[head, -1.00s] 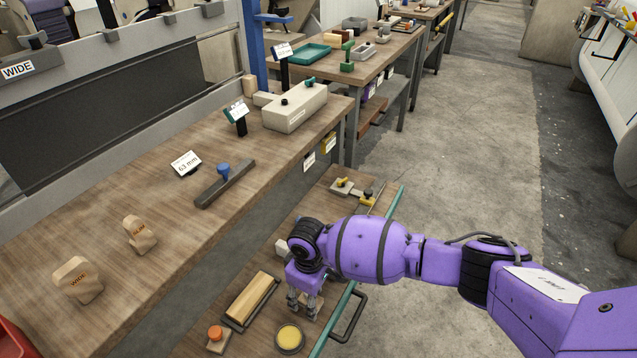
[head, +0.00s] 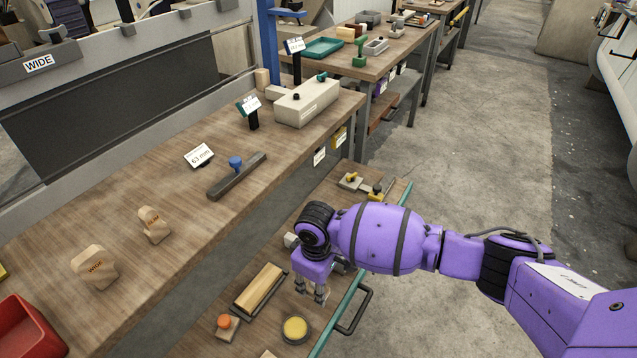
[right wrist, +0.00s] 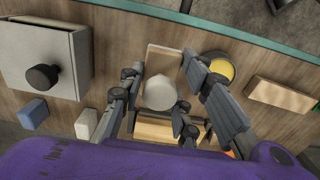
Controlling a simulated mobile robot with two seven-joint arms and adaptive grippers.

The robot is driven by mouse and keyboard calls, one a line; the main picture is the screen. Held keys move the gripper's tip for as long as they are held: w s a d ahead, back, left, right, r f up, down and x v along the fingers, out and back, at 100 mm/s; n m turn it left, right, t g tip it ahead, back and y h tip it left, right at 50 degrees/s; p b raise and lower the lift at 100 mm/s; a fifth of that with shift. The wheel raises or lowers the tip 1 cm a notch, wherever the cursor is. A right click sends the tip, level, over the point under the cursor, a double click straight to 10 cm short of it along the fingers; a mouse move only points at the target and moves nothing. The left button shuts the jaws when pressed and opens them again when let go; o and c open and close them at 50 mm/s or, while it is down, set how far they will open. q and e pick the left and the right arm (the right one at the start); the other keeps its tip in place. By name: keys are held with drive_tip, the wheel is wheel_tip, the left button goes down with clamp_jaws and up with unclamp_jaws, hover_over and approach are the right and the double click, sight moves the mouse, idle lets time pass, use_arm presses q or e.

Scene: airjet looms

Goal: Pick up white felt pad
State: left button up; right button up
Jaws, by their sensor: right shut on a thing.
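My right gripper (head: 314,290) hangs over the low shelf (head: 240,292), just behind the yellow round dish. In the right wrist view its fingers (right wrist: 168,100) stand on both sides of a pale round knob (right wrist: 160,92), shut on it. I take this as the white felt pad; a flat tan base (right wrist: 163,58) shows beyond the knob. In the head view the pad is mostly hidden by the fingers, and I cannot tell whether it touches the shelf. My left gripper is not in view.
The yellow dish (head: 296,329), a tan block in a dark tray (head: 258,292) and an orange-knobbed piece (head: 228,327) sit close by. A teal rail (head: 340,315) edges the shelf. A grey box with a black knob (right wrist: 42,77) lies left. The floor aisle (head: 470,150) is clear.

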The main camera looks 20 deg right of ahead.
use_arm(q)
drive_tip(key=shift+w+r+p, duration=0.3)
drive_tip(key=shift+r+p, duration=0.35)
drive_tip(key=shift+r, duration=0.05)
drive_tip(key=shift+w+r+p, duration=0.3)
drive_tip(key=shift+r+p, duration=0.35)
use_arm(e)
drive_tip(key=s+a+r, duration=0.4)
drive_tip(key=s+r, duration=0.3)
drive_tip(key=s, duration=0.4)
drive_tip(key=shift+s+r, duration=0.2)
drive_tip(key=shift+r, duration=0.2)
drive_tip(key=shift+a, duration=0.1)
drive_tip(key=o, duration=0.6)
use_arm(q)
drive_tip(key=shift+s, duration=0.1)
use_arm(e)
drive_tip(key=c, duration=0.4)
drive_tip(key=shift+c, duration=0.2)
